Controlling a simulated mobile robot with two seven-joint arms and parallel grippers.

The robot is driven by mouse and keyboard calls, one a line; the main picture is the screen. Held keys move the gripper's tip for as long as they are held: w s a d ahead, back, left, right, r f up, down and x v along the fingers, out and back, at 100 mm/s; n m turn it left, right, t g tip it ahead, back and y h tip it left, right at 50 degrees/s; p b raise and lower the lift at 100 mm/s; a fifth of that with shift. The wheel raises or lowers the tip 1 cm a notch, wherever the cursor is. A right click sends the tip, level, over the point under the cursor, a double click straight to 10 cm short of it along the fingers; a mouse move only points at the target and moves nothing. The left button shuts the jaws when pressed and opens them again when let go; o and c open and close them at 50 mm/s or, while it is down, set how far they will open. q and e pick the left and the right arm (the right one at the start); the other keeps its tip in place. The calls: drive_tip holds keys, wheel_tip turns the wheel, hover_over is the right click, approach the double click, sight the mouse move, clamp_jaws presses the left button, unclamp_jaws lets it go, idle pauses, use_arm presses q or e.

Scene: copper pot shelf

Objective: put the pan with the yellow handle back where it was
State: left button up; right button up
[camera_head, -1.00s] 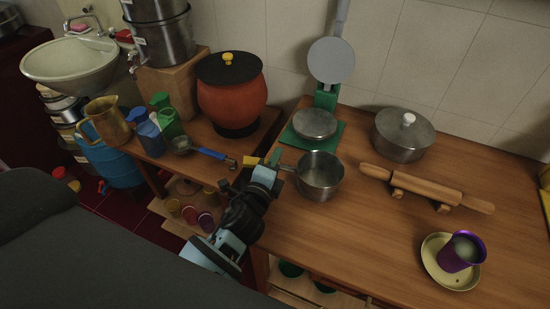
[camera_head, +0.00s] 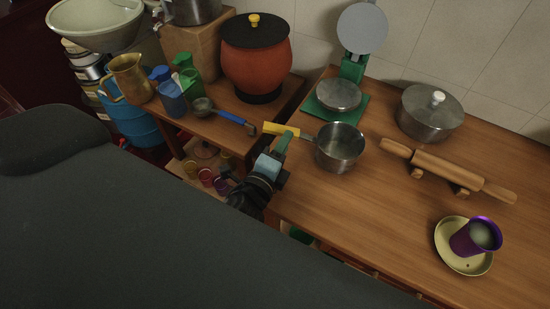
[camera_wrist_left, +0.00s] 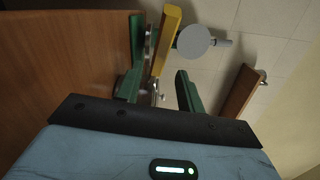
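The steel pan (camera_head: 340,147) sits upright on the right wooden table, near its left edge. Its yellow handle (camera_head: 281,129) points left, out over the gap between the two tables. My left gripper (camera_head: 283,144) is just below the handle on the near side, with its green fingers close to it. In the left wrist view the gripper's fingers (camera_wrist_left: 162,72) are spread apart, and the yellow handle (camera_wrist_left: 168,35) shows between and beyond them, not clamped. My right gripper is not in view.
Behind the pan stands a green-based press (camera_head: 338,96) with a raised round plate. A lidded pot (camera_head: 430,112), a rolling pin (camera_head: 447,170) and a purple cup (camera_head: 475,237) on a yellow dish (camera_head: 450,258) are to the right. A blue-handled ladle (camera_head: 228,117) lies on the left table.

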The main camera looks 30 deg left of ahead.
use_arm(q)
drive_tip(key=s, duration=0.4)
drive_tip(key=shift+s+d+r, duration=0.1)
drive_tip(key=shift+s, duration=0.1)
drive_tip(key=shift+s+b, duration=0.2)
drive_tip(key=shift+b, duration=0.1)
